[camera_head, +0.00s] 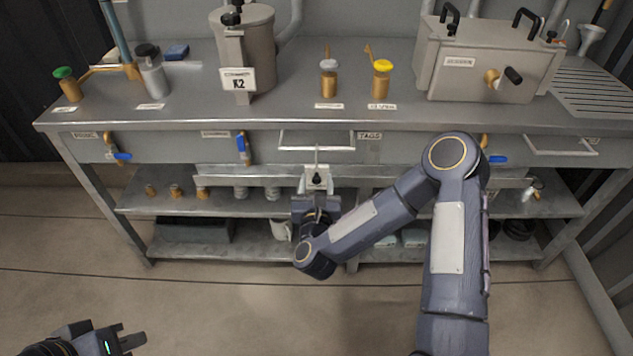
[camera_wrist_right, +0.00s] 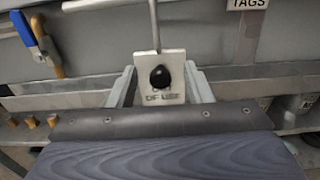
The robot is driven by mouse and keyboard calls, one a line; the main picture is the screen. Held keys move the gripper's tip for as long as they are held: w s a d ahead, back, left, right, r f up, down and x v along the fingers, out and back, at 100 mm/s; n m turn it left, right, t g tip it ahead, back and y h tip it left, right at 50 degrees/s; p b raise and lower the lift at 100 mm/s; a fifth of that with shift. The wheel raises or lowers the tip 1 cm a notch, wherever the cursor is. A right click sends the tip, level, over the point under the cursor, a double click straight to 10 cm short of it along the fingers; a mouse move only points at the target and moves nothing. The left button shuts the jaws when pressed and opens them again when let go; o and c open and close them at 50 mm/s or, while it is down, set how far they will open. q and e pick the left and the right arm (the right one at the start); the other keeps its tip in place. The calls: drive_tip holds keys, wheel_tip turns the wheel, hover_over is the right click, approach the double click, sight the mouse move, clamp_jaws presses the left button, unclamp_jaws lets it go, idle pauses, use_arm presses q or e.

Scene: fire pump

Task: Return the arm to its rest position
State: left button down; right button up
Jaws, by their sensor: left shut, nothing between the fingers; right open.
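My right arm reaches to the bench front, and its gripper (camera_head: 316,180) is open just below the middle drawer handle (camera_head: 317,147). In the right wrist view the two fingers (camera_wrist_right: 160,88) stand apart on either side of a pale tag (camera_wrist_right: 161,78). The tag has a black knob and lettering that reads partly "OF USE". A thin rod runs up from it. I cannot tell whether either finger touches the tag. My left gripper (camera_head: 131,338) is shut and empty, low at the left over the floor, well away from the bench.
The steel bench (camera_head: 300,110) carries a grey K2 canister (camera_head: 261,55), a metal box (camera_head: 485,65), a grey bottle (camera_head: 153,75) and yellow-capped and white-capped containers. Blue-handled valves (camera_head: 242,147) stick out along its front. The lower shelf (camera_head: 220,207) holds small parts. The floor in front is clear.

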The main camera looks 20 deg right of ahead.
drive_tip(key=b+v, duration=0.1)
drive_tip(key=v, duration=0.5)
wheel_tip(320, 180, up, 8)
drive_tip(key=s+n+g+y, duration=0.35)
drive_tip(key=n+y, duration=0.55)
drive_tip(key=n, duration=1.3)
drive_tip(key=s+d+n+g, duration=0.35)
drive_tip(key=s+n, duration=0.45)
drive_tip(key=s, duration=0.3)
drive_tip(key=s+d+n+g, duration=0.3)
drive_tip(key=s+n+g, duration=0.2)
drive_tip(key=s+n, duration=0.5)
wheel_tip(320, 180, up, 22)
drive_tip(key=s+m+p, duration=0.1)
drive_tip(key=m+p, duration=0.1)
drive_tip(key=p, duration=2)
drive_tip(key=shift+s+r, duration=0.15)
drive_tip(key=shift+r, duration=0.1)
drive_tip(key=shift+o, duration=0.3)
